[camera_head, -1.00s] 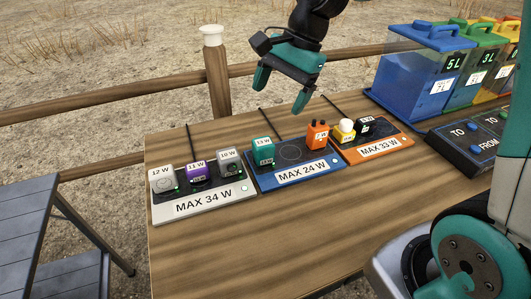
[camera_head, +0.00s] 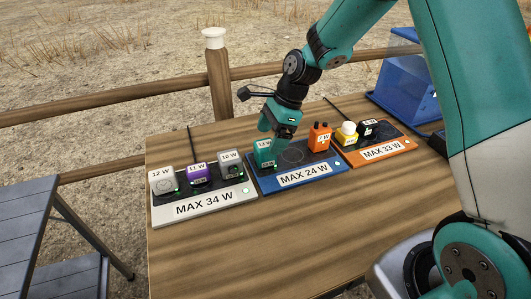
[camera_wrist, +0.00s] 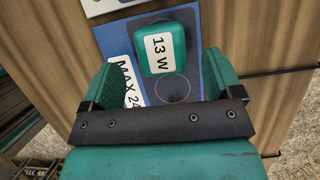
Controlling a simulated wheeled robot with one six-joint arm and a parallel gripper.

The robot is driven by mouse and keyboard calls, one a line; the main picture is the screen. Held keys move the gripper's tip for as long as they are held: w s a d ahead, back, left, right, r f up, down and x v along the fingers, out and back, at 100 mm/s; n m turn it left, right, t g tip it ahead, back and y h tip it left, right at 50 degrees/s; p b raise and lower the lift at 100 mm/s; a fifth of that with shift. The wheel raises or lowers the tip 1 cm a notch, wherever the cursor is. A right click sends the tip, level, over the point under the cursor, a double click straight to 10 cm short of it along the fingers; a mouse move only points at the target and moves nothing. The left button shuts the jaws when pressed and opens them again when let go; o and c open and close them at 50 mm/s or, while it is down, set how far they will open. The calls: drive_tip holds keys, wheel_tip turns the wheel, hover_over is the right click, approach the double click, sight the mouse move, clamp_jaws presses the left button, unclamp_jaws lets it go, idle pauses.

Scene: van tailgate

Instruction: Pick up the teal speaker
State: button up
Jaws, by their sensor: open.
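The teal speaker (camera_head: 263,153), labelled 13 W, stands on the left part of the blue pad (camera_head: 332,177) marked MAX 24 W. My gripper (camera_head: 277,138) is just above and behind it, pointing down. In the wrist view the teal speaker (camera_wrist: 157,46) shows beyond and between the two open fingers of my gripper (camera_wrist: 160,80). A gap shows on each side, and nothing is held. In the head view my gripper partly overlaps the speaker's right side, so I cannot tell there whether they touch.
An orange device (camera_head: 319,137) stands on the right of the blue pad, with an empty ring between. The white pad (camera_head: 205,205) at left carries grey and purple devices. The orange pad (camera_head: 378,150) holds yellow and black ones. A blue bin (camera_head: 405,80) stands behind right.

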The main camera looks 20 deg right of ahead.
sight(266, 143)
drive_tip(key=x, duration=0.5)
drive_tip(key=shift+a+f, duration=0.2)
drive_tip(key=shift+f, duration=0.1)
drive_tip(key=shift+c, duration=0.4)
drive_tip(key=c, duration=1)
